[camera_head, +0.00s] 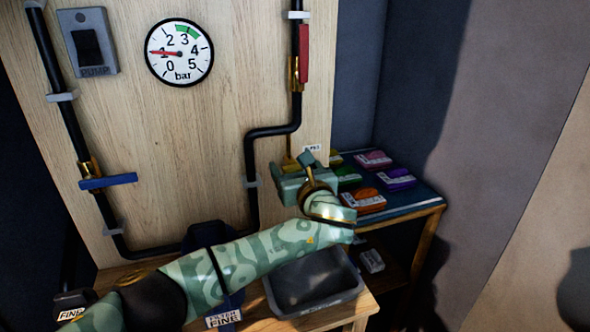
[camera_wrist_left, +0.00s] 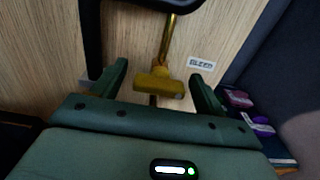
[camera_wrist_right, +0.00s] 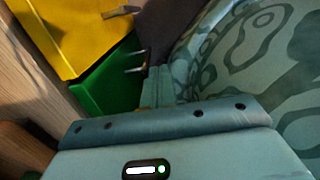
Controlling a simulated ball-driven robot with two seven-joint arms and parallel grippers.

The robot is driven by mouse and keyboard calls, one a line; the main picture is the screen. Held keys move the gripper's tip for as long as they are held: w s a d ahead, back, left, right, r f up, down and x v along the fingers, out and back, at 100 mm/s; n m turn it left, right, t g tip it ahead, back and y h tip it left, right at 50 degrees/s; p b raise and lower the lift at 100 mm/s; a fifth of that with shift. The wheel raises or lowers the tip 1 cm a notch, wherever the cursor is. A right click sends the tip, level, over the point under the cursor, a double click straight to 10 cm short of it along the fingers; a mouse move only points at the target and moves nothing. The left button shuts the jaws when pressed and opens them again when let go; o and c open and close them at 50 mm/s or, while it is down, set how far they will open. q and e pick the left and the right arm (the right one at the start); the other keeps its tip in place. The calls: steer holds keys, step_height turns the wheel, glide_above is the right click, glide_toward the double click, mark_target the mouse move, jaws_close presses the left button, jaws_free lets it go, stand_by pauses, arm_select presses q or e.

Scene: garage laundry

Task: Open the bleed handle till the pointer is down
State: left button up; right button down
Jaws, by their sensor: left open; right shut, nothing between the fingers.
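The yellow bleed handle (camera_wrist_left: 160,82), a T-shaped knob on a brass stem, is beside a small label reading BLEED (camera_wrist_left: 201,64). My left gripper (camera_wrist_left: 163,78) is open, with one finger on each side of the handle; I cannot tell if they touch it. In the head view my left gripper (camera_head: 303,180) is in front of the board's lower right and hides most of the handle. The gauge (camera_head: 179,52) has its red pointer straight left, near 1 bar. My right gripper (camera_wrist_right: 157,88) is shut and empty, seen only in its wrist view.
A red lever (camera_head: 303,53) is on the right pipe and a blue lever (camera_head: 108,182) on the left pipe. A grey tub (camera_head: 318,310) stands below my left arm. Colored packets (camera_head: 373,158) lie on a shelf (camera_head: 420,195) at right. Yellow and green objects (camera_wrist_right: 65,35) are near my right gripper.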

arm_select(q)
steer(key=c, duration=1)
steer(key=shift+n, duration=0.3)
steer(key=shift+s+n+p, duration=0.1)
steer(key=shift+n+p, duration=0.45)
steer(key=shift+n, duration=0.75)
steer(key=shift+f+n+p, duration=0.15)
steer(key=shift+n+p, duration=0.25)
steer(key=shift+n, duration=1.4)
steer(key=o, duration=1)
